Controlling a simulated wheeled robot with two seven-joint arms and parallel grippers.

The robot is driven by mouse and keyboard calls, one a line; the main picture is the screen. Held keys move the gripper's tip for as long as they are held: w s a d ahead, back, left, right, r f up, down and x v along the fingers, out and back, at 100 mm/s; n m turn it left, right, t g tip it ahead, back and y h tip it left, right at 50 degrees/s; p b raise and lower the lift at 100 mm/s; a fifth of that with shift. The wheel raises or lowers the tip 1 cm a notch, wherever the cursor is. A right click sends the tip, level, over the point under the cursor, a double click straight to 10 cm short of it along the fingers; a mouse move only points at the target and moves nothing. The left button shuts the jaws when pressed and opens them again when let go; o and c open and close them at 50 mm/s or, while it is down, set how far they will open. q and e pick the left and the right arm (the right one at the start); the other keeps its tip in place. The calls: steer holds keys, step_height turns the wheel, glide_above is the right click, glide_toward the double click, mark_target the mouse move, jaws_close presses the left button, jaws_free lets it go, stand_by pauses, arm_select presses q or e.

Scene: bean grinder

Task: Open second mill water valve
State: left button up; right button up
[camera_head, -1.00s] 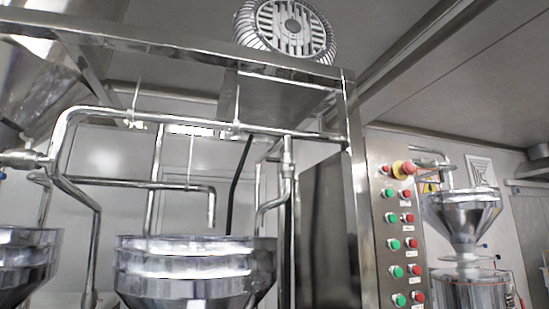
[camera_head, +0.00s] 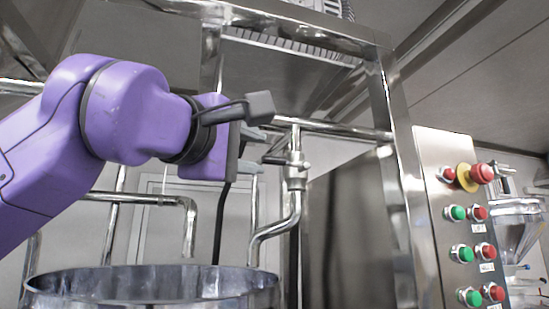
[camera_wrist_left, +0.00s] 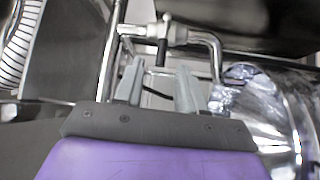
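The water valve (camera_head: 296,170) is a metal fitting on the vertical pipe below the horizontal pipe, right of my left gripper (camera_head: 262,134) in the head view. A short handle sticks out from it toward the left. In the left wrist view the valve (camera_wrist_left: 172,34) lies just beyond the fingertips, with its dark handle pointing toward the gap between them. My left gripper (camera_wrist_left: 158,78) is open, its two grey fingers spread and nothing clearly held between them. Contact with the handle cannot be made out. My right gripper is not in view.
A metal mill bowl (camera_head: 150,285) stands below my left arm. A steel frame post (camera_head: 398,170) and a control panel (camera_head: 462,220) with red and green buttons stand to the right. A bent pipe (camera_head: 270,233) runs down from the valve toward the bowl.

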mark_target(272, 158)
arm_select(q)
steer(key=p+x, duration=0.1)
steer(key=x, duration=0.2)
steer(key=p+x, duration=0.1)
steer(key=x, duration=0.2)
steer(key=p+x, duration=0.1)
steer(key=x, duration=0.2)
steer(key=shift+w+a+f, duration=0.15)
steer(key=shift+a+f, duration=0.15)
steer(key=shift+f, duration=0.05)
steer(key=shift+s+r, duration=0.2)
steer(key=shift+s, duration=0.65)
steer(key=c, duration=0.4)
steer(key=shift+a, duration=0.1)
jaws_close()
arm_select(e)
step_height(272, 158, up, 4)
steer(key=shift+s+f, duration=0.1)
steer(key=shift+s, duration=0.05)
